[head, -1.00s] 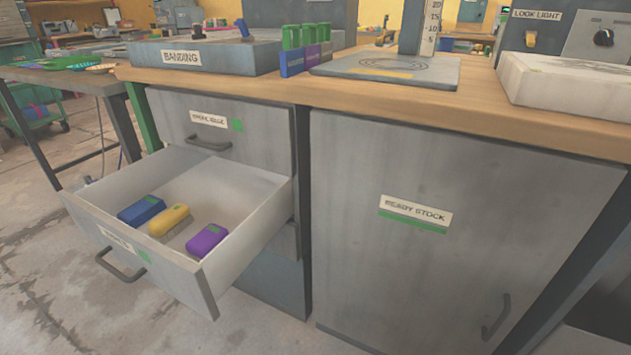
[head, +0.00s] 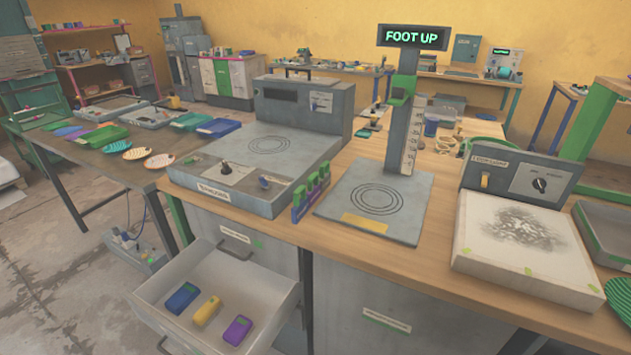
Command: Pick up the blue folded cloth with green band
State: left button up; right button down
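A small blue folded cloth (head: 181,299) with a green band lies at the left in the open drawer. A yellow piece (head: 207,310) with a green patch lies to its right. A purple piece (head: 237,330) with a green patch lies further right, nearer the drawer front. The three lie apart with bare drawer floor around them. The drawer (head: 262,338) is pulled well out, its top uncovered. Neither of my grippers is in view.
A banding unit (head: 300,165) stands on the bench above the drawer. A left table holds flat coloured pieces, including a blue one (head: 219,128).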

aim_at(185, 294)
jog(key=k+j+u, duration=0.1)
jog(key=u, duration=1.15)
jog(key=z, duration=1.95)
jog(key=u, duration=1.9)
